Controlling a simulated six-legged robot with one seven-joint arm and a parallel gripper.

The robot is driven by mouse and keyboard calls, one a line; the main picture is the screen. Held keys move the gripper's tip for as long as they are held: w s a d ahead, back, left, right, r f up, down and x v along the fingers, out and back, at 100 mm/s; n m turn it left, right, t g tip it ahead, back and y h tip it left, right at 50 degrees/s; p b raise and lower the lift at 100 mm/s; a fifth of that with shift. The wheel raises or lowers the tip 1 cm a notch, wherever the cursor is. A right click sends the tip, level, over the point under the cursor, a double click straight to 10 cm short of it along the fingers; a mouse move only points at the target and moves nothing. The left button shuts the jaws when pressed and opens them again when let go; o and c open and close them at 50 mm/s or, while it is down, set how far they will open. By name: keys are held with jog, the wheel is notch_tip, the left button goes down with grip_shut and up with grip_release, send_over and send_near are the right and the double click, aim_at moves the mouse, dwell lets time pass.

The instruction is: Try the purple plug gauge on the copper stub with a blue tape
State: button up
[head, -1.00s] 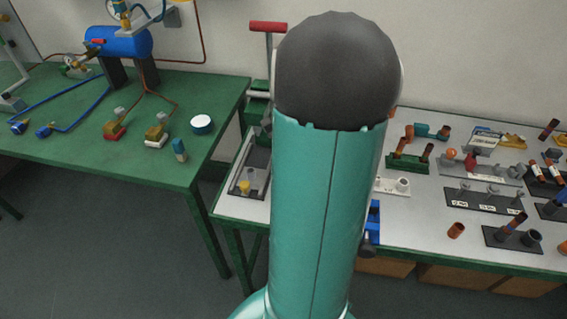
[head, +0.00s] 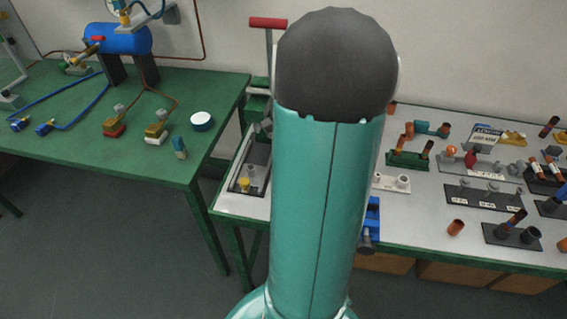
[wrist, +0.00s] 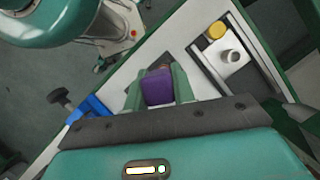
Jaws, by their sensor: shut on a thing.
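In the wrist view, my gripper (wrist: 158,88) is shut on the purple plug gauge (wrist: 157,86), which sits between its two green fingers above the pale bench top. In the head view my own arm hides the gripper and the gauge. A tilted copper stub (head: 516,218) with a dark bluish band stands in a dark holder (head: 497,236) at the right of the bench. Whether that band is the blue tape is too small to tell. Other copper stubs (head: 427,149) stand in a green block farther back.
A blue vise (head: 371,220) is at the bench's front edge; it also shows in the wrist view (wrist: 92,106). A dark tray (head: 247,185) holds a yellow piece and a grey cylinder. A loose copper ring (head: 456,227) lies near the front edge. The green table (head: 180,90) stands left.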

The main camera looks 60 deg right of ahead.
jog(key=shift+r, duration=0.6)
jog(key=shift+r, duration=2)
jog(key=shift+d, duration=0.1)
